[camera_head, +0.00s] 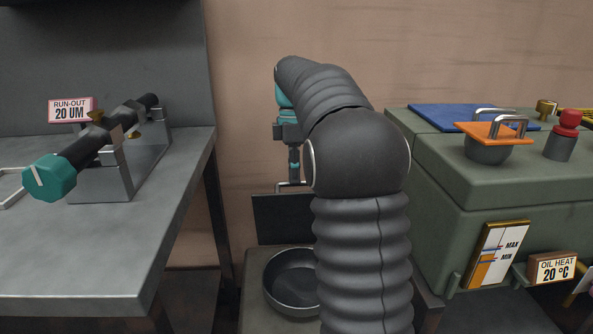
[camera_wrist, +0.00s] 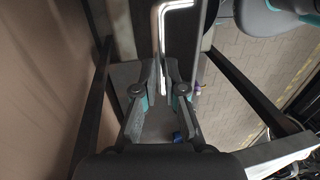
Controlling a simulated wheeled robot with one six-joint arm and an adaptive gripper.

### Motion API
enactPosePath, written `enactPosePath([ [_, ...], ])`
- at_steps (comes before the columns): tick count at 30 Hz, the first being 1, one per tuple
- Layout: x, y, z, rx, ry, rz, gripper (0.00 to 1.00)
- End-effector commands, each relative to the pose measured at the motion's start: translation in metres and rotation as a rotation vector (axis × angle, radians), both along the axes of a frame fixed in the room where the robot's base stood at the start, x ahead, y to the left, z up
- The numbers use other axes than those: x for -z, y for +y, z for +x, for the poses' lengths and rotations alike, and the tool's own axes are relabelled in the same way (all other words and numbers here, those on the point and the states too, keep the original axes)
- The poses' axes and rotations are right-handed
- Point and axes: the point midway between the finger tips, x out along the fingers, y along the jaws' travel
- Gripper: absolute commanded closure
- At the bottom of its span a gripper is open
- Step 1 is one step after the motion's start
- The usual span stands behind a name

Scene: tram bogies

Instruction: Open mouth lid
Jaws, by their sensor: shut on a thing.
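My gripper (camera_head: 293,167) points down in the middle, behind my arm. Its fingers (camera_wrist: 165,75) are closed around a thin metal handle (camera_wrist: 158,40) in the wrist view. In the head view this handle (camera_head: 290,185) shows just above the top edge of a dark flat panel (camera_head: 282,220). The panel appears upright, behind a round black bowl-like opening (camera_head: 284,272) on a low grey box; my arm hides their right parts. The panel looks like the mouth lid, but its hinge is not visible.
A grey bench (camera_head: 130,250) with a teal-ended shaft (camera_head: 70,165) on supports stands at left. At right is a green tank (camera_head: 450,190) with an orange plate with handles (camera_head: 490,131), a red-topped part (camera_head: 566,130) and a level gauge (camera_head: 497,254). A wall is close behind.

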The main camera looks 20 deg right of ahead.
Motion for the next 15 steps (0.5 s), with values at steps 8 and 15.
enactPosePath([
  [8,0.018,-0.001,0.000,0.001,0.025,0.002,0.61],
  [15,0.004,0.001,-0.009,-0.002,0.008,0.002,0.61],
])
